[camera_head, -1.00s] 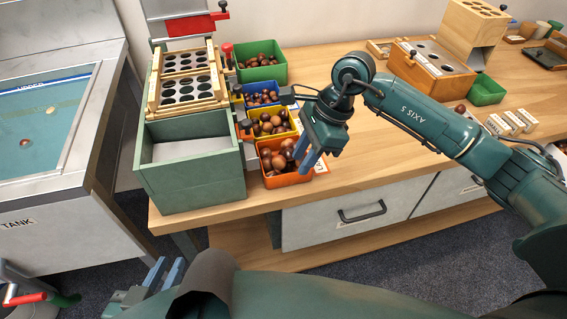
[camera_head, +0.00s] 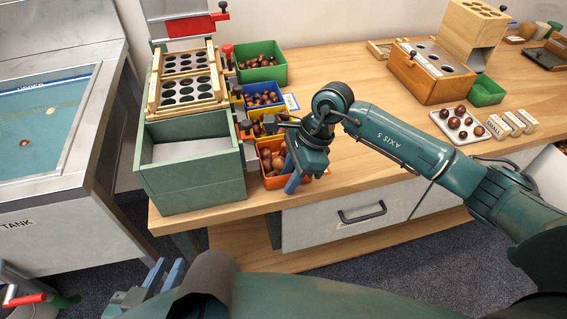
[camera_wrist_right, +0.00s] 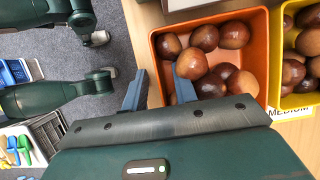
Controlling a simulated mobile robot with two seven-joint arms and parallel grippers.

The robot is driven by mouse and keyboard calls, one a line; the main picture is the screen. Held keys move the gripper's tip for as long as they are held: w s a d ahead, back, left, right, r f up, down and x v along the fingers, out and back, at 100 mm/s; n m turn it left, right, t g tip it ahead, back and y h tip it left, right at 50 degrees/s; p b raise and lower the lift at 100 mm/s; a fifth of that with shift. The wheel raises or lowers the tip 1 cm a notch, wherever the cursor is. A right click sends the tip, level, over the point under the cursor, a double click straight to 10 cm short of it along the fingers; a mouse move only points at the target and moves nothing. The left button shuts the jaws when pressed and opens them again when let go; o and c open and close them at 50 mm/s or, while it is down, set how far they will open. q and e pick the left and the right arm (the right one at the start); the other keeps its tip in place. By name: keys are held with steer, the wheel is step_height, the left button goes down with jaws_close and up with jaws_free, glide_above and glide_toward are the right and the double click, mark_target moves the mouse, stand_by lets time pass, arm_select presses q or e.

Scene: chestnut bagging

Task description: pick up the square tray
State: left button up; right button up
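The square tray (camera_head: 441,122) is pale and shallow, with several brown chestnuts on it. It lies on the bench right of centre in the head view, just behind my right forearm. My right gripper (camera_head: 291,174) is far to its left, at the orange bin (camera_head: 293,183). In the right wrist view its two blue fingers (camera_wrist_right: 158,92) are apart with nothing visible between them, one over the bin's chestnuts and one outside its wall. My left gripper (camera_head: 163,273) is low in front of the bench, fingers apart and empty.
Yellow, blue and green bins (camera_head: 262,64) of chestnuts stand behind the orange one. A green box (camera_head: 190,177) with a hole plate is on the left. Labelled blocks (camera_head: 507,124) sit right of the tray, with a wooden sorter (camera_head: 430,75) behind. The middle bench is clear.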

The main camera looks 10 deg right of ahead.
steer(key=shift+f+b, duration=0.2)
steer(key=shift+b, duration=0.1)
jaws_close()
stand_by(1.4)
